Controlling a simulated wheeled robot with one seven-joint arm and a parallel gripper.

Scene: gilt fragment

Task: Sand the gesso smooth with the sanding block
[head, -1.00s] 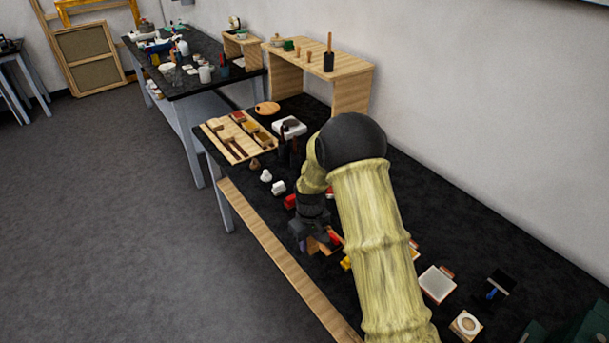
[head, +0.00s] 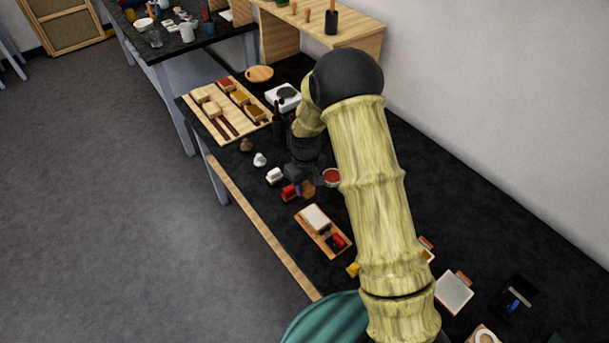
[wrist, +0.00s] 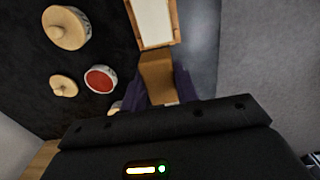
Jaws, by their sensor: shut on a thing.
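My gripper (wrist: 158,88) has dark purple fingers and is shut on a brown block, which I take for the sanding block (wrist: 157,72). In the head view the block (head: 307,190) shows just below my gripper, beside a red piece. A white gesso panel (wrist: 152,20) with a wooden border lies just past the block in the wrist view. In the head view the white piece (head: 315,217) rests in a wooden tray (head: 308,236), nearer than my gripper. Whether the block touches anything beneath is unclear. My arm hides part of the bench.
A red-filled bowl (head: 331,178) stands right of my gripper. A red piece (head: 289,193) and white pieces (head: 274,176) lie to its left. A wooden pigment tray (head: 205,116) and a white hotplate-like box (head: 283,92) are farther back. A white board (head: 454,292) lies at front right.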

